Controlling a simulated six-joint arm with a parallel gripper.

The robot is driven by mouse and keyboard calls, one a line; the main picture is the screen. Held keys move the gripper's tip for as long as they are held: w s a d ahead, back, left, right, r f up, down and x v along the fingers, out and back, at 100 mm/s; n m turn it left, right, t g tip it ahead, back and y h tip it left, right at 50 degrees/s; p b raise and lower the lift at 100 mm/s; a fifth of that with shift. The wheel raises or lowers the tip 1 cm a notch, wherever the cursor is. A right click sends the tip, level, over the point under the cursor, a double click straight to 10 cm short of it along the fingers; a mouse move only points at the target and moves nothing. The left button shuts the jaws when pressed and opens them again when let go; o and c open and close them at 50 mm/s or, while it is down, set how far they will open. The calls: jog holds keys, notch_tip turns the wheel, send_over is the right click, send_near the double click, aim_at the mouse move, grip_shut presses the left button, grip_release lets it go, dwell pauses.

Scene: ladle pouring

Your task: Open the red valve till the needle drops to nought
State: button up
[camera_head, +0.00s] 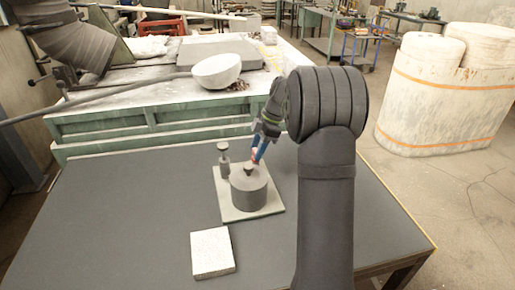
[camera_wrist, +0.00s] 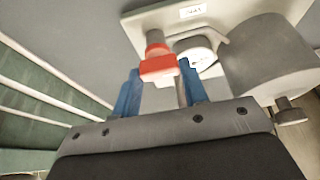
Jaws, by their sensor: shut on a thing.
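The red valve (camera_wrist: 158,66) shows in the wrist view as a red block-shaped handle on a pinkish-grey stem. My gripper (camera_wrist: 159,72) has its two blue fingers on either side of the handle and is shut on it. In the head view my gripper (camera_head: 258,153) is at the back of the fitting, and only a speck of red shows at its fingertips. A gauge with a white face (camera_wrist: 203,57) is beside the valve in the wrist view, partly behind the right finger. Its needle is too small to read.
A grey cylinder (camera_head: 249,192) with a knob on top and a thinner post (camera_head: 224,163) stand on a pale base plate (camera_head: 238,214). A white speckled block (camera_head: 212,252) lies in front on the dark table (camera_head: 120,220). The table's left side is clear.

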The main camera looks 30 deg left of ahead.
dwell(0.4)
jog(key=o, duration=1)
jog(key=v, duration=1.7)
jog(key=shift+w+r, duration=0.2)
jog(key=x, duration=1.7)
jog(key=shift+s+f, duration=0.2)
